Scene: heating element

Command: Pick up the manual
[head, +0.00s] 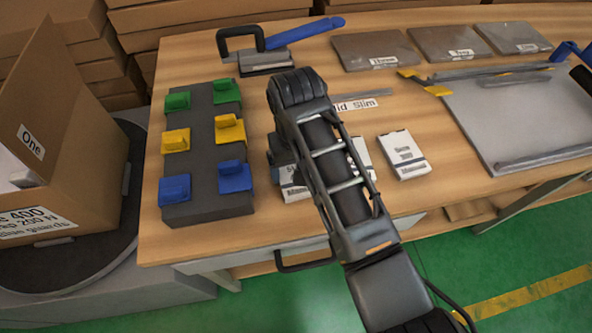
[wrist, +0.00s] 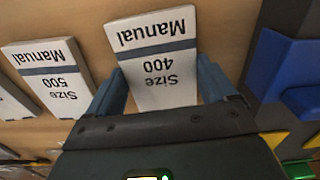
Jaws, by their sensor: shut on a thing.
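The white Size 400 manual (wrist: 158,62) with a blue-grey stripe stands between the two blue fingers of my gripper (wrist: 161,86) in the wrist view. The gripper is shut on it. In the head view this manual (head: 295,192) is mostly hidden behind my arm, at the table's front left. I cannot tell whether it touches the table. The Size 500 manual (wrist: 48,76) lies beside it in the wrist view. Another manual (head: 403,155) lies to the right in the head view.
A dark block (head: 206,205) with green, yellow and blue clips stands left of the manuals. Behind are a black-handled tool (head: 265,62) and several grey plates (head: 375,50). A large grey panel (head: 520,120) lies right. An open cardboard box (head: 90,190) stands at far left.

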